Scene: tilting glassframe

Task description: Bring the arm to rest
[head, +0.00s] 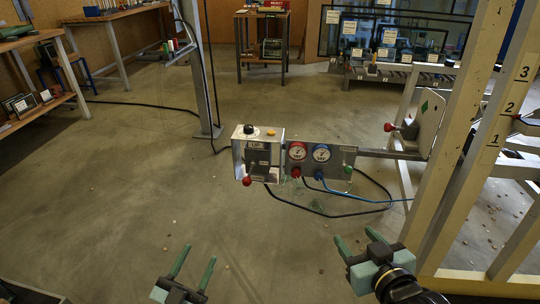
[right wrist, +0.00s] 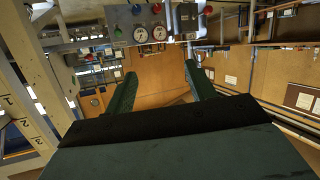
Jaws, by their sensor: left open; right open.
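My left gripper (head: 194,268) is open and empty at the bottom of the head view, over bare floor. My right gripper (head: 357,241) is open and empty to its right, near the foot of the wooden frame. In the right wrist view the two green fingers of the right gripper (right wrist: 160,88) stand apart with nothing between them. The control box (head: 259,155) with a red knob stands ahead of both grippers, apart from them. The gauge panel (head: 322,165) with a red and a blue gauge is beside it.
The pale wooden frame (head: 462,130), marked 1, 2 and 3, stands close on the right. A tilted plate (head: 428,122) with a red knob is beside it. Cables (head: 330,214) lie on the floor below the panel. Open floor (head: 120,200) lies to the left.

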